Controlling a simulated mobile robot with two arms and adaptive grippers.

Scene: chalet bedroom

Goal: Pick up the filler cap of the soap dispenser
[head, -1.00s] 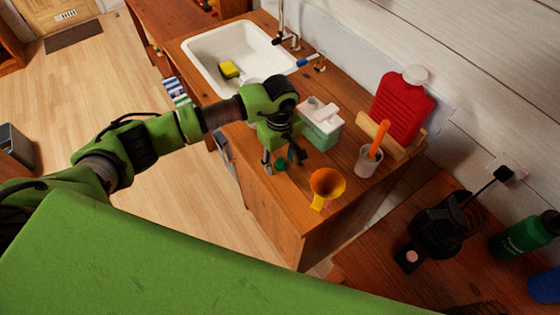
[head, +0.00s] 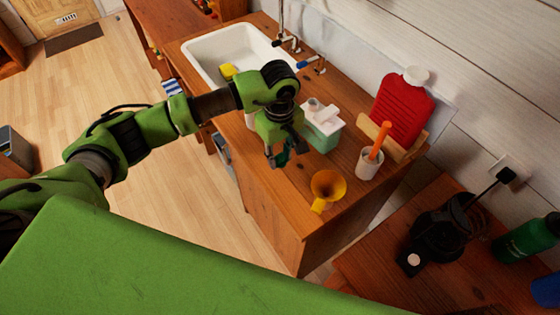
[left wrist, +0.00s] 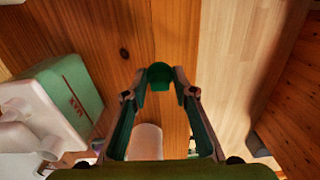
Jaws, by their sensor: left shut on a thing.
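The soap dispenser (head: 324,137) is a pale green box with a white top, standing on the wooden counter. In the left wrist view it (left wrist: 74,93) lies at the left, with "MAX" on its side. The filler cap (left wrist: 160,74) is a small dark green piece between my left fingertips. My left gripper (head: 283,160) is shut on it, just left of and in front of the dispenser; the gripper also shows in the left wrist view (left wrist: 160,88). The cap appears raised a little off the counter, though the gap is hard to judge. My right gripper is not in view.
A yellow funnel (head: 327,186) lies on the counter near its front edge. A white cup (head: 368,164) with an orange-handled tool, a red hot-water bottle (head: 402,109) and a white sink (head: 212,58) are around it. A black appliance (head: 440,232) stands lower right.

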